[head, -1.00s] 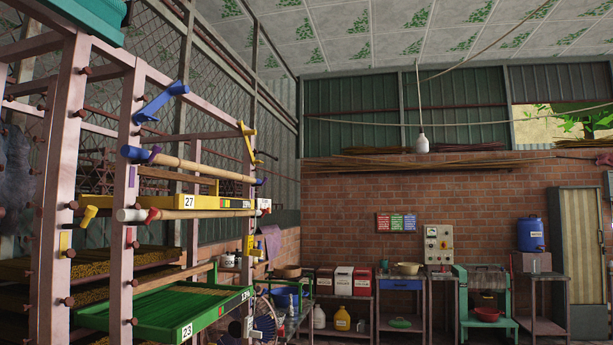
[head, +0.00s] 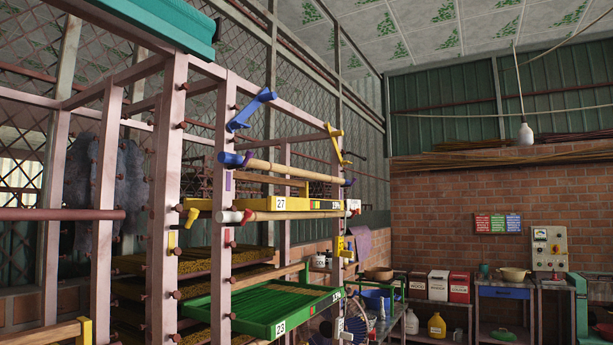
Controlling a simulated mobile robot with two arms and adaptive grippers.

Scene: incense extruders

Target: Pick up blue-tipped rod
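The blue-tipped rod (head: 290,171) is a pale wooden rod on the side of the rack, in the middle of the head view. It lies nearly level, with a blue cap (head: 230,159) at its near left end and another blue tip at its far end. A purple holder shows beside the near cap. A second wooden rod with a white tip (head: 227,216) and a red holder lies just below it, in front of a yellow tray (head: 308,205) marked 27. Neither of my grippers is in view.
The rack (head: 173,230) fills the left and middle, with pegs sticking out of its posts. An empty blue bracket (head: 252,108) sits above the rod. A green tray (head: 268,312) marked 23 juts out below. A workbench (head: 440,304) stands at the back right.

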